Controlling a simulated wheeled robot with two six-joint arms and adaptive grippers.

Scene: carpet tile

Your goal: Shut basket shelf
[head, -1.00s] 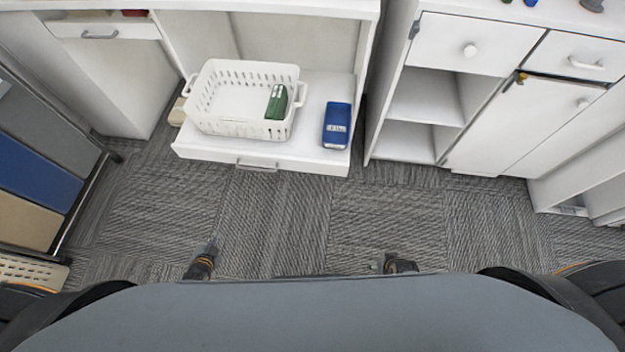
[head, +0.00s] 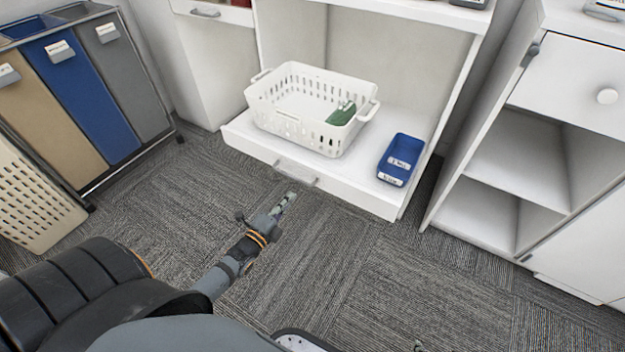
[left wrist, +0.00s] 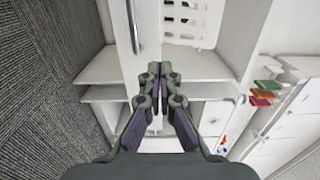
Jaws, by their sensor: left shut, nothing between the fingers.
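The basket shelf (head: 375,200) is a white pull-out board at the bottom of a white cabinet, standing out from it. It has a grey bar handle (head: 295,172) on its front. In the left wrist view the handle (left wrist: 133,25) is at the top. A white slotted basket (head: 290,127) with a green item (head: 341,113) inside stands on the shelf. A blue bin (head: 400,160) stands right of it. My left gripper (head: 288,200) is shut and empty, just in front of the handle, apart from it. Only a small sliver at the bottom edge may be my right gripper.
Tan, blue and grey sorting bins (head: 85,100) stand on the left, with a beige slotted hamper (head: 35,195) before them. A white open-shelved cabinet (head: 480,150) stands right. The carpet (head: 330,270) in front of the shelf is clear.

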